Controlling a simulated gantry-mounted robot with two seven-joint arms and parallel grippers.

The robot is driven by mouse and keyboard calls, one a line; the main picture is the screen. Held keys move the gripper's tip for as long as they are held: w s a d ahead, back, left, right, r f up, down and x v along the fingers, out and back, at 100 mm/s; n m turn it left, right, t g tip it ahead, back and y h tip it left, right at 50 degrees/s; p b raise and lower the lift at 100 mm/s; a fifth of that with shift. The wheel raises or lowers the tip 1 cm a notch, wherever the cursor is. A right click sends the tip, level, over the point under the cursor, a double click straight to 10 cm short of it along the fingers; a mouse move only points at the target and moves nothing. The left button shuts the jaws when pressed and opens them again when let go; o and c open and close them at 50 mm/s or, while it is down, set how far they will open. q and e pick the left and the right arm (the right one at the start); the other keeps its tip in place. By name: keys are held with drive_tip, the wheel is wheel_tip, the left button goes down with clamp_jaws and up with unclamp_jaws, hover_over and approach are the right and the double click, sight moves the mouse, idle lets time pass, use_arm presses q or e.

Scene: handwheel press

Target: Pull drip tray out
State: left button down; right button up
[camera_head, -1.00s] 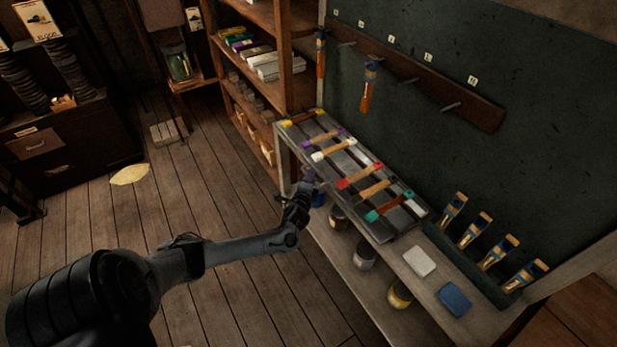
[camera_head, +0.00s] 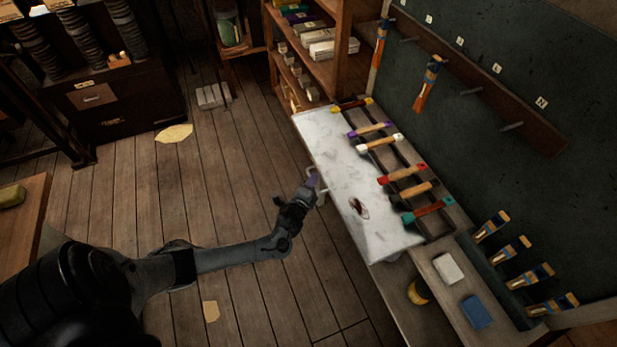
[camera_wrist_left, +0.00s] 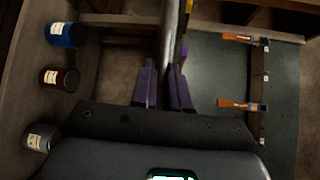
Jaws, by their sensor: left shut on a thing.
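The drip tray (camera_head: 345,165) is a pale, whitish flat tray with a dark red stain near its middle. It sticks out to the left from under the rack of rollers, over the floor. My left gripper (camera_head: 314,184) is at the handle on the tray's left front edge, shut on it. In the left wrist view, the purple fingers (camera_wrist_left: 165,80) close around a grey bar-like edge (camera_wrist_left: 172,38). The tray's far part is hidden under the rollers. My right gripper is out of view.
Several rollers with coloured ends (camera_head: 405,173) lie across the rack. Jars show below, including a yellow one (camera_head: 418,292). A white block (camera_head: 448,268) and a blue block (camera_head: 477,312) sit on the bench.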

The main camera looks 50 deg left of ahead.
use_arm(q)
drive_tip(key=c, duration=1.3)
unclamp_jaws()
drive_tip(key=p+v, duration=0.1)
drive_tip(key=v, duration=0.9)
drive_tip(key=shift+s+d+p, duration=0.25)
drive_tip(key=shift+s+p, duration=0.05)
drive_tip(key=shift+s, duration=0.05)
